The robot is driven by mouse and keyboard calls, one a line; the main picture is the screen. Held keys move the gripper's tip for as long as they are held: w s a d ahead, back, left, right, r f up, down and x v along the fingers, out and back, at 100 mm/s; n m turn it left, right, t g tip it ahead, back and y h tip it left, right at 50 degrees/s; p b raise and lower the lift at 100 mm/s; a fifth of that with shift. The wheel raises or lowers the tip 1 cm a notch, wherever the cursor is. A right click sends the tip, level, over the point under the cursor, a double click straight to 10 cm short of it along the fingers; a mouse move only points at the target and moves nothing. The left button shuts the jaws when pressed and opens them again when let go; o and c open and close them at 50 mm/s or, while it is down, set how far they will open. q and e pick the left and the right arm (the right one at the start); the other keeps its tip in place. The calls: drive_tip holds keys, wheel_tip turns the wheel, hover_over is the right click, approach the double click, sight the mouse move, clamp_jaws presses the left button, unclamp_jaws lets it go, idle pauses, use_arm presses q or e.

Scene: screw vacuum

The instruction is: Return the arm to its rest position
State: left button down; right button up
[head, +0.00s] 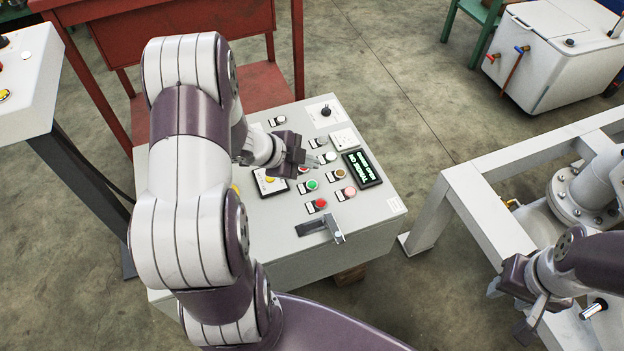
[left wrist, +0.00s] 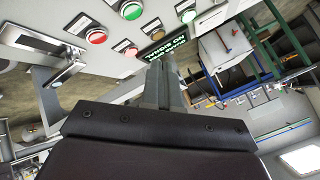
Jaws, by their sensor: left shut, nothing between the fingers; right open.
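My left arm reaches in from the left, over a grey control box. My left gripper (head: 305,157) is above the sloped panel (head: 265,212), among the buttons and close to the display (head: 362,169) with green lettering. In the left wrist view its fingers (left wrist: 160,72) are together with nothing between them, and the display (left wrist: 163,48) shows just beyond the tips. Whether the fingers touch the panel cannot be told. My right gripper (head: 514,306) is open and empty at the lower right, by the white frame.
The panel carries red and green buttons (head: 312,184), a black knob (head: 326,111) and a metal lever (head: 334,230). A red table (head: 180,30) stands behind, a white console (head: 28,75) at left. The white frame (head: 485,215) with pipework is at right. Floor between is clear.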

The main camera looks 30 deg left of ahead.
idle(0.6)
